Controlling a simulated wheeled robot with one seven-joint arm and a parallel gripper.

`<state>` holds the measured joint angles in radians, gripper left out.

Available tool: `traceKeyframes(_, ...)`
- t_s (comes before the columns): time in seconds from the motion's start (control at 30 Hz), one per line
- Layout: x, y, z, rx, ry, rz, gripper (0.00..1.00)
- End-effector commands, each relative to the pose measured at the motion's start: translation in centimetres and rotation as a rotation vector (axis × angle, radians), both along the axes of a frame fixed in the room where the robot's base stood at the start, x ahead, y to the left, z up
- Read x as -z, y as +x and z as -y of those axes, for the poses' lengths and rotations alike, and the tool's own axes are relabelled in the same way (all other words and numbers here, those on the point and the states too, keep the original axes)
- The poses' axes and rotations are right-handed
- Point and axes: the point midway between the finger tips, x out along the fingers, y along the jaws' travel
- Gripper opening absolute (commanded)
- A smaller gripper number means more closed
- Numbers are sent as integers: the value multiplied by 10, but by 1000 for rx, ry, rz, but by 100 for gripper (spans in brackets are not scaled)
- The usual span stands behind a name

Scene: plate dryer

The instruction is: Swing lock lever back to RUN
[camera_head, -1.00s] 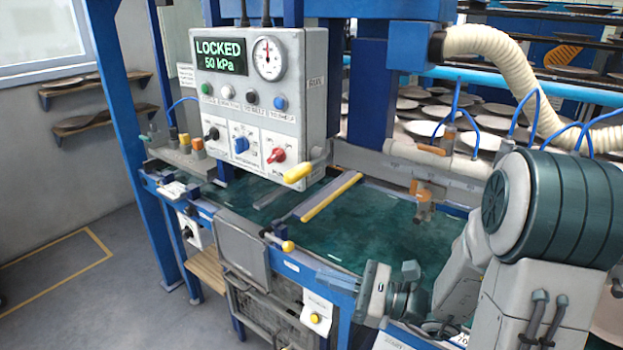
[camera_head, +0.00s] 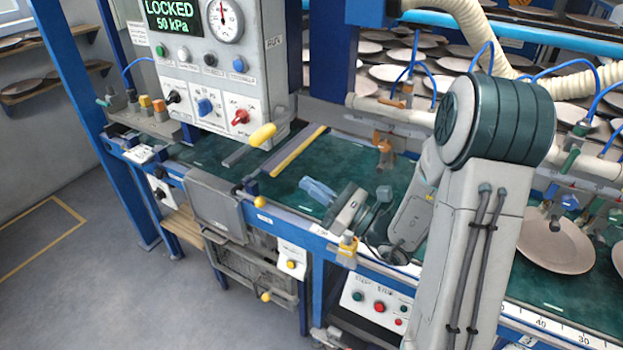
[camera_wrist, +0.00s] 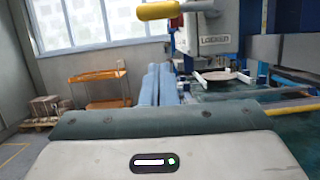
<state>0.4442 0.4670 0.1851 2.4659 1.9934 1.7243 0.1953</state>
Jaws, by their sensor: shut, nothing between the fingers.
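The lock lever has a yellow grip (camera_head: 262,135) and sits at the lower right side of the grey control box (camera_head: 205,70). Its grip points down and toward the front. The box display (camera_head: 173,18) reads LOCKED, 50 kPa. My gripper (camera_head: 305,185) is over the teal belt, to the lower right of the lever and apart from it. Its blue fingers are shut and empty. In the wrist view the fingers (camera_wrist: 157,85) lie side by side, with the yellow grip (camera_wrist: 158,11) at the top edge, beyond and above them.
A yellow-edged bar (camera_head: 298,150) lies across the teal belt (camera_head: 225,155) behind my gripper. A smaller yellow knob (camera_head: 260,201) stands at the front rail. A red knob (camera_head: 240,117) is on the box face.

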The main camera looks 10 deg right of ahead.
Motion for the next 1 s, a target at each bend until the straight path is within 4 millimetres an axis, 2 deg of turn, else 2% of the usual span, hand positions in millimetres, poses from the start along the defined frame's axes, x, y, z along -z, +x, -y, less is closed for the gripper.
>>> traceKeyframes(0.03,-7,6,-9,-6,0,2,0)
traceKeyframes(0.33,-26,44,-56,-3,0,0,0)
traceKeyframes(0.4,-41,46,-58,-1,-2,4,0)
traceKeyframes(0.6,-56,52,-65,-1,-1,1,0)
traceKeyframes(1.0,-58,54,-66,-1,-1,1,0)
